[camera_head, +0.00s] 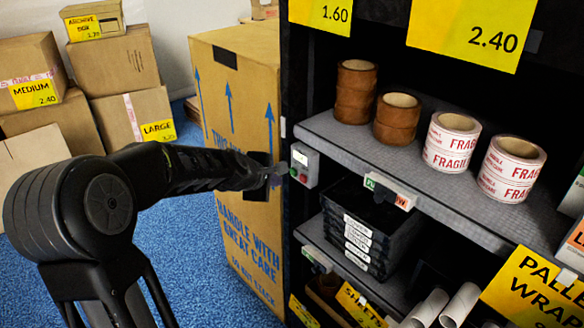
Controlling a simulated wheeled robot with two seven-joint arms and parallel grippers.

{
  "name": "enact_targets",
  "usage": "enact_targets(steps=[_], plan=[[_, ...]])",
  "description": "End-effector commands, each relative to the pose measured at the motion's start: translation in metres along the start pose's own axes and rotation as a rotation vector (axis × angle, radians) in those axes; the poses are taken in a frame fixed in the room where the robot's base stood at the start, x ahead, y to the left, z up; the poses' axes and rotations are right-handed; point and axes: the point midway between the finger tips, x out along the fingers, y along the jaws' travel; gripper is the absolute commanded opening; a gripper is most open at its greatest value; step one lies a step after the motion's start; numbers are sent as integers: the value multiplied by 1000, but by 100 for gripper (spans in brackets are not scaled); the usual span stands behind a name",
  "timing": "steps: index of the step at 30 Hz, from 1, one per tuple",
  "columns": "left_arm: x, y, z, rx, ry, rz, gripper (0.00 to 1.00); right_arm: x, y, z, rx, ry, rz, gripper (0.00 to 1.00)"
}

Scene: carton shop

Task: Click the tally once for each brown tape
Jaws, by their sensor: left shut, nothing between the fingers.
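Brown tape rolls stand in two stacks on the upper grey shelf: a taller left stack (355,92) and a shorter right stack (397,118). The tally (305,163) is a small grey box on the shelf's left front post. It has a pale display too small to read and small red and green spots below it. My left gripper (276,175) is shut and empty, its tips just left of the tally. I cannot tell whether they touch it. My right gripper is not in view.
Two stacks of white-and-red FRAGILE tape (451,142) stand right of the brown tape. A large carton (238,120) stands behind my left arm. More cartons (120,65) are piled at the left on blue carpet (190,240).

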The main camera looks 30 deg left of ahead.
Motion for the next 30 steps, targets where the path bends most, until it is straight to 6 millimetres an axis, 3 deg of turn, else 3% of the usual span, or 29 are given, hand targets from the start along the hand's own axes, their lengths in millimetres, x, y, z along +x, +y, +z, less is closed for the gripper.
enact_targets(steps=[6,30], plan=[[11,9,9,-1,0,-1,0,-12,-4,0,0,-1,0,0],[14,10,10,-1,0,0,0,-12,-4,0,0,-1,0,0]])
